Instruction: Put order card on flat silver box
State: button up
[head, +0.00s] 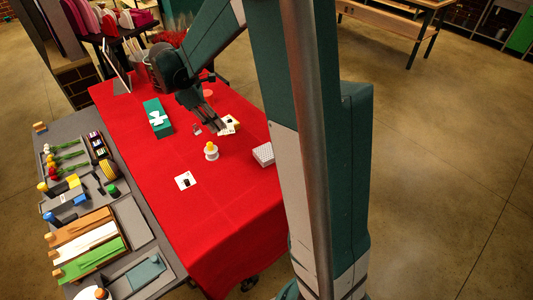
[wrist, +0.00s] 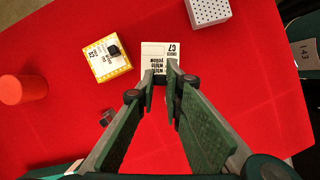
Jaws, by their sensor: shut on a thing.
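My gripper (wrist: 167,68) is shut on the near edge of a white order card (wrist: 158,52) with black print. In the head view my gripper (head: 222,130) is low over the red table, and the card (head: 226,132) shows at its tips. I cannot tell whether the card still touches the cloth. A low, pale silver box (head: 263,154) with a dotted top stands apart from the gripper, near the table's right edge. It also shows in the wrist view (wrist: 208,10), beyond the card and to its right. Its top looks bare where visible.
A red cylinder (wrist: 22,89) stands farther left. A yellow-topped white holder (head: 211,151), another card (head: 185,181) and a green box (head: 157,117) are on the table.

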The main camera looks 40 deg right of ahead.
jog(key=s+d+m+b, duration=0.1)
jog(key=s+d+b, duration=0.1)
jog(key=s+d, duration=0.65)
notch_tip(320, 180, up, 4)
jog(key=n+t+p, duration=0.2)
jog(key=n, duration=0.4)
send_over(263, 154)
jog(key=a, duration=0.2)
jog(key=shift+d+r, duration=0.2)
jog(key=shift+d, duration=0.05)
jog(key=shift+f+b, duration=0.6)
jog(key=shift+f, duration=2.35)
jog(key=shift+f+b, duration=0.4)
jog(key=shift+f, duration=1.65)
jog(key=shift+f, duration=0.15)
